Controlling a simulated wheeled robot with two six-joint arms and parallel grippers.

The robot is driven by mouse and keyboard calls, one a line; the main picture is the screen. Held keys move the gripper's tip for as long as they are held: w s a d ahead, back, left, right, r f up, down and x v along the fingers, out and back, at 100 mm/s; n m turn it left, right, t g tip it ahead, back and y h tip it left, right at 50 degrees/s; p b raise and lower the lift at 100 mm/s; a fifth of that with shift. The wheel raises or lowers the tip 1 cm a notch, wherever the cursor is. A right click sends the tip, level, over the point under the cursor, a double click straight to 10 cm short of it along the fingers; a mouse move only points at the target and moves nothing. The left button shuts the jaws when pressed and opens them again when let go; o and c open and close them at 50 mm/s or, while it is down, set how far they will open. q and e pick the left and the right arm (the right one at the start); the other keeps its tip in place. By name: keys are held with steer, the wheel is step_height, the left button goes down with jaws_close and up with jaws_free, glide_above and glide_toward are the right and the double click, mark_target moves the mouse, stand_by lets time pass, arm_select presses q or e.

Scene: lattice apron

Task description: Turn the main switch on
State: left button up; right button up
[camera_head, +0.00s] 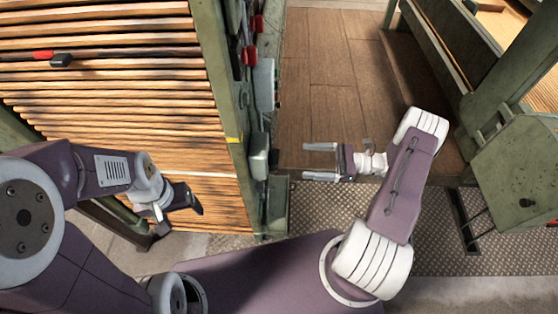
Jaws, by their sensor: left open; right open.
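Red knobs or handles (250,55) stick out from the side of a green machine post, with grey boxes below them. I cannot tell which part is the main switch. A red and black handle-like piece (60,60) lies on the wooden slats at upper left. My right gripper (308,161) is open and empty, its two fingers pointing left toward the green post, below and right of the red knobs and apart from them. My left gripper (182,203) is open over the lower edge of the slats and holds nothing I can see.
Wooden slats (110,90) fill the upper left, bounded by the green post (222,75). A wooden floor (325,80) and a metal tread plate (440,235) show between the machines. Another green frame (520,165) stands at right. The gap between them is mostly free.

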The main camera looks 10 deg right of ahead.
mark_target(274, 158)
steer(key=p+x, duration=0.1)
steer(key=x, duration=0.8)
steer(key=shift+w+a+p, duration=0.25)
steer(key=shift+w+p, duration=0.05)
steer(key=shift+p, duration=0.1)
steer(key=shift+s, duration=0.1)
steer(key=c, duration=1.4)
